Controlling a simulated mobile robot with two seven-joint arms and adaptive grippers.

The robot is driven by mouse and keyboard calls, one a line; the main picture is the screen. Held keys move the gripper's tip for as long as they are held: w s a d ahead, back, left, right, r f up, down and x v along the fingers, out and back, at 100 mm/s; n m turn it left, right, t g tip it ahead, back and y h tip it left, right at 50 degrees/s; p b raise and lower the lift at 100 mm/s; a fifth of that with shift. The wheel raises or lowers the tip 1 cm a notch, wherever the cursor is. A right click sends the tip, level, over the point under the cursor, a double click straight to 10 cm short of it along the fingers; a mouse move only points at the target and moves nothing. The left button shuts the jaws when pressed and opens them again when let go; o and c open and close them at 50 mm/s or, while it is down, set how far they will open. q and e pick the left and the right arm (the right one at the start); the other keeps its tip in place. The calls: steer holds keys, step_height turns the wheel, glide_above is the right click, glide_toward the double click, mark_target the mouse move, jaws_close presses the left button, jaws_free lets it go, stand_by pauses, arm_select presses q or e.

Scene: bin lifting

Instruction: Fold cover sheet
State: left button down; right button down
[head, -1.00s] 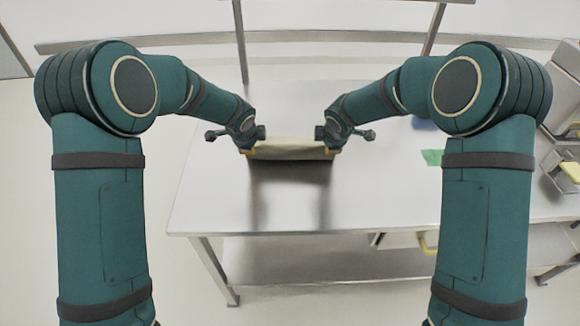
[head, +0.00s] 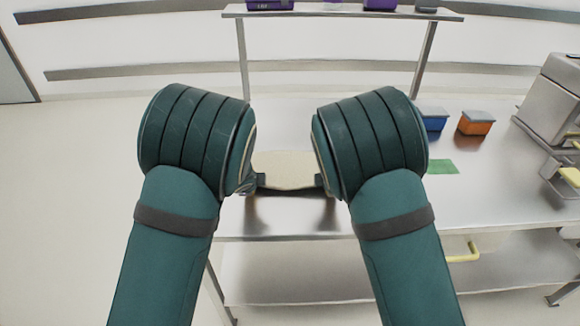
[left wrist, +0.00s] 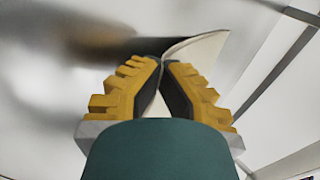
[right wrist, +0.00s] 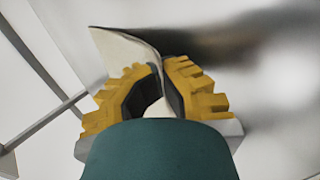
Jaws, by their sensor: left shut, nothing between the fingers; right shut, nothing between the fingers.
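The cream cover sheet (head: 285,170) is above the steel table (head: 470,200), between my two arms in the head view. In the left wrist view the sheet (left wrist: 203,48) curves up beside the fingertips of my left gripper (left wrist: 165,63). In the right wrist view the sheet (right wrist: 122,48) curves up on the left of the fingertips of my right gripper (right wrist: 166,62). My forearms hide most of both grippers in the head view.
A blue bin (head: 433,123) and an orange bin (head: 475,124) stand at the back right, with a green patch (head: 440,167) in front. A steel machine (head: 555,100) stands at the far right. An upper shelf (head: 340,14) holds purple bins. The table's right part has free room.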

arm_select(q)
steer(key=shift+s, duration=0.15)
arm_select(e)
steer(key=shift+s, duration=0.15)
arm_select(q)
steer(key=c, duration=1)
jaws_free()
arm_select(e)
steer(key=c, duration=1)
jaws_free()
arm_select(q)
steer(key=shift+o, duration=0.7)
steer(key=shift+f, duration=0.1)
arm_select(e)
steer(key=shift+o, duration=0.7)
